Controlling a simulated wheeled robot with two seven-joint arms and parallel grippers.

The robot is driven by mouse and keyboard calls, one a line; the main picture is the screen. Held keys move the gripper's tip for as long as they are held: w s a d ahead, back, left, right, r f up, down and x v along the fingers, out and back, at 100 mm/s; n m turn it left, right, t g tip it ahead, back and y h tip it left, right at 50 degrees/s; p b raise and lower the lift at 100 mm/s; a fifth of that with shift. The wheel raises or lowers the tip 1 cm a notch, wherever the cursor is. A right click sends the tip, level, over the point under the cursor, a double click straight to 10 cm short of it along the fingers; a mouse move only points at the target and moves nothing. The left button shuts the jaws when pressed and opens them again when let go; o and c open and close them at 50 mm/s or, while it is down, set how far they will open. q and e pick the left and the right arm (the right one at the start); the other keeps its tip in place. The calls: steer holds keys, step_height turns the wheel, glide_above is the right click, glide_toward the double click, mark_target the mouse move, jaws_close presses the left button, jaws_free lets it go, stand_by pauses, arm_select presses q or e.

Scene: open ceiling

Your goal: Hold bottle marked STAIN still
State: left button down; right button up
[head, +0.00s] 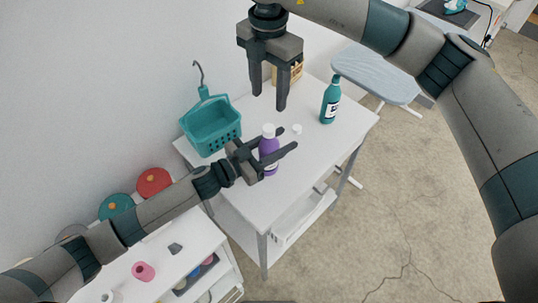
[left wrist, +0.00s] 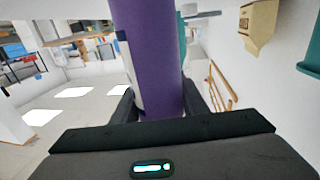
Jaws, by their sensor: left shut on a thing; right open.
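A purple bottle with a white cap (head: 268,150) stands upright on the white table (head: 310,165). My left gripper (head: 283,155) is shut on it, with its fingers on either side. In the left wrist view the purple bottle (left wrist: 153,60) fills the middle between the fingers, with part of a pale label at its left edge. I cannot read the label. A teal bottle with a label (head: 330,102) stands farther back on the table. My right gripper (head: 268,95) is open and empty, pointing down above the table's back part.
A small white cap-like piece (head: 297,129) lies between the bottles. A teal basket with a hook (head: 212,125) is at the table's left. A wooden crate (head: 288,72) stands at the back. An ironing board (head: 375,75) is behind the table. The table's front right is clear.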

steer(key=shift+r, duration=0.75)
arm_select(q)
steer(key=c, duration=1)
jaws_free()
steer(key=shift+v, duration=0.85)
arm_select(e)
step_height(320, 180, down, 4)
steer(key=b, duration=0.4)
steer(key=shift+f, duration=0.25)
arm_select(q)
steer(key=shift+b+v, duration=0.3)
steer(key=shift+v, duration=7.6)
arm_select(e)
steer(key=shift+f, duration=0.1)
arm_select(q)
steer(key=shift+s+d+f, duration=0.1)
